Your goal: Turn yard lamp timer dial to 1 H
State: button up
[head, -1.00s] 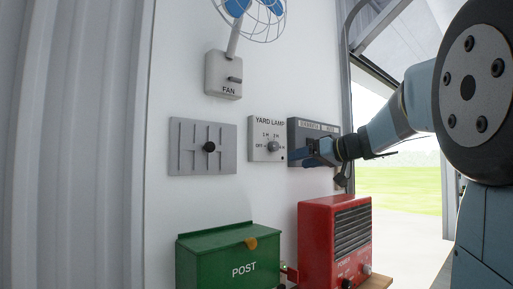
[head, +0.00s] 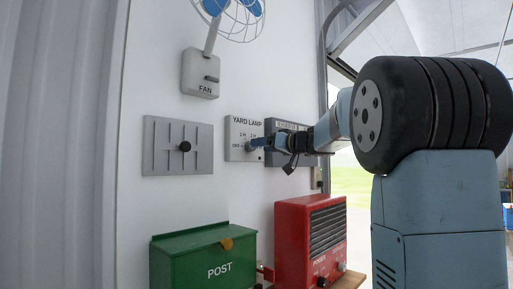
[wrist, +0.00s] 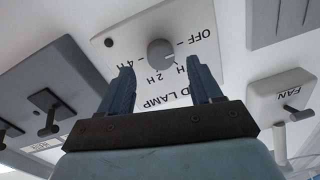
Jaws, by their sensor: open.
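The yard lamp timer panel (head: 237,151) is a pale plate on the white wall, lettered YARD LAMP. It also shows upside down in the wrist view (wrist: 105,42). Its round grey dial (wrist: 160,52) has a small white mark on its lower right rim in that view; I cannot tell exactly which label it points at. OFF is to the right, 4 H to the left, 2 H below; the 1 H label is partly hidden by a finger. My gripper (wrist: 162,75) is open, its blue fingers apart in front of the panel. In the head view my gripper (head: 260,144) partly covers the dial.
A grey slotted plate with a black knob (head: 184,147) is left of the panel, the fan switch (head: 201,75) above. A grey panel (head: 288,126) is just right, behind my arm. A green post box (head: 205,262) and red power unit (head: 312,240) stand below.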

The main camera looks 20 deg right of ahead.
jog(key=shift+x, duration=1.8)
jog(key=c, duration=1)
